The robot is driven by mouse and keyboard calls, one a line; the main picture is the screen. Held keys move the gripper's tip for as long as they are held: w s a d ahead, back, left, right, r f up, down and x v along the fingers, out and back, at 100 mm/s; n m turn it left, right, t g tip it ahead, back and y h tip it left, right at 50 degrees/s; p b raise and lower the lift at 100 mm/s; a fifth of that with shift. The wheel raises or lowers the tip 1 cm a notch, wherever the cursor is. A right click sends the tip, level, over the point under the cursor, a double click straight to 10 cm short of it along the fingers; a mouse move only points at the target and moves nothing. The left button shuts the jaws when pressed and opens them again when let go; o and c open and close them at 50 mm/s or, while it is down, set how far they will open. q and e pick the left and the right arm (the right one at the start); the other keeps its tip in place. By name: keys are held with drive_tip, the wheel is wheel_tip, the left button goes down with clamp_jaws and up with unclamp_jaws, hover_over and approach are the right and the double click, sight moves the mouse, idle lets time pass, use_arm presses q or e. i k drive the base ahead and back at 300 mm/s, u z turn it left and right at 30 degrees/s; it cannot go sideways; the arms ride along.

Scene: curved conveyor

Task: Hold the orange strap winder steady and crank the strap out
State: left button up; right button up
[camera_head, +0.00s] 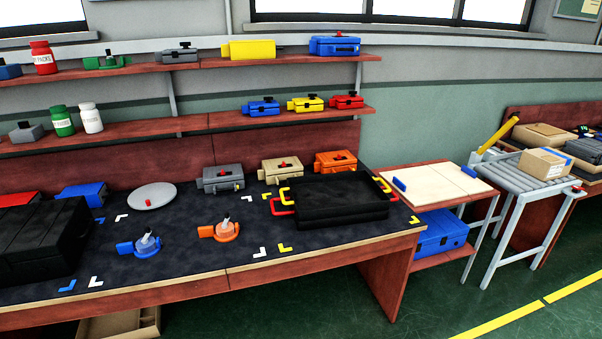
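The orange strap winder (226,232) stands on the dark mat of the workbench, left of the black tray. It has a round orange body with a stub to its left and a pale crank handle sticking up. I cannot make out any strap coming from it. A similar blue winder (147,246) stands to its left. Neither of my grippers is in view, and nothing touches the orange winder.
A black tray (343,211) with red and yellow handles lies to the right, a black case (42,240) to the left. A grey disc (152,196) and several toolboxes stand behind. The mat around the winder is clear. A roller conveyor (520,172) is far right.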

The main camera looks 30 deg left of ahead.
sight(224, 224)
drive_tip(key=u, duration=0.3)
drive_tip(key=i, duration=1.3)
drive_tip(key=u, duration=0.95)
